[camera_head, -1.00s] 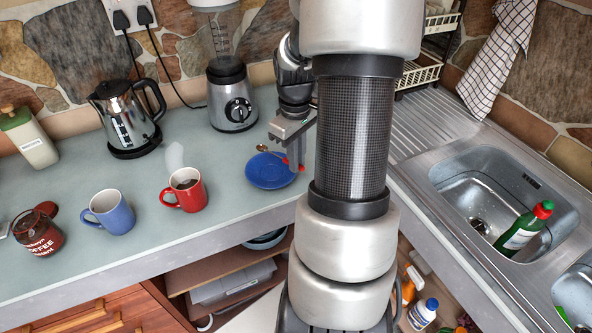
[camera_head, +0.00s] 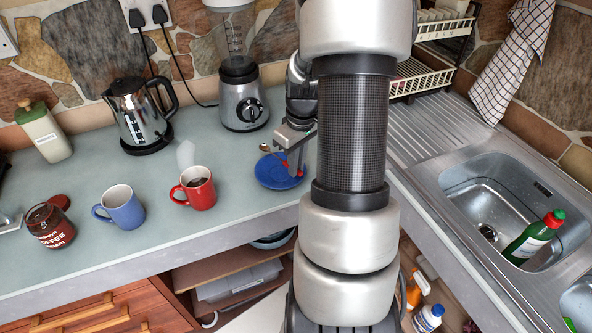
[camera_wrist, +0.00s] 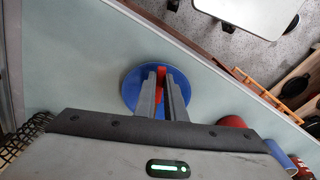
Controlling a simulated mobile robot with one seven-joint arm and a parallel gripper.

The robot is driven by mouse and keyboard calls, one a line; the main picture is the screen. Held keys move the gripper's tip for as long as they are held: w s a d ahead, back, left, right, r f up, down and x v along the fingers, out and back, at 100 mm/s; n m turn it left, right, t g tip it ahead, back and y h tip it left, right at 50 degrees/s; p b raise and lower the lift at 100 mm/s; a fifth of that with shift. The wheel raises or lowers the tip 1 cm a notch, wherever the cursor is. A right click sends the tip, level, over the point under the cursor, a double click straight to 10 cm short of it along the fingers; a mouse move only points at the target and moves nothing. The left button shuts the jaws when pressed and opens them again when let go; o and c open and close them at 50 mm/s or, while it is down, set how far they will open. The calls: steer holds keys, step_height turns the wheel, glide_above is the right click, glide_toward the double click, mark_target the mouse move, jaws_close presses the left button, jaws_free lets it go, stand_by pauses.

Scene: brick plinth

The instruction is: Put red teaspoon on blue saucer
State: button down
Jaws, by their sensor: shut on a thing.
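The blue saucer (camera_head: 268,177) lies on the counter, partly behind my arm. In the wrist view the saucer (camera_wrist: 131,92) is below my fingers, which cover its middle. My gripper (camera_head: 295,168) is over the saucer's right part. My gripper (camera_wrist: 162,82) is shut on the handle. I cannot tell whether the spoon touches the saucer.
A red mug (camera_head: 200,194), a blue mug (camera_head: 125,210) and a coffee jar (camera_head: 50,228) stand left of the saucer. A kettle (camera_head: 138,122) and a blender (camera_head: 240,105) stand behind. The sink (camera_head: 490,205) is at the right, with a green bottle (camera_head: 530,242).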

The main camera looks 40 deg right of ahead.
steer(key=shift+f, duration=1.15)
steer(key=shift+f+b, duration=0.3)
steer(key=shift+f, duration=0.05)
steer(key=c, duration=1.8)
jaws_free()
steer(key=shift+r, duration=0.1)
steer(key=r, duration=0.8)
steer(key=s+r+p, duration=0.1)
steer(key=r, duration=0.3)
steer(key=shift+s+r, duration=0.1)
steer(key=shift+r, duration=0.1)
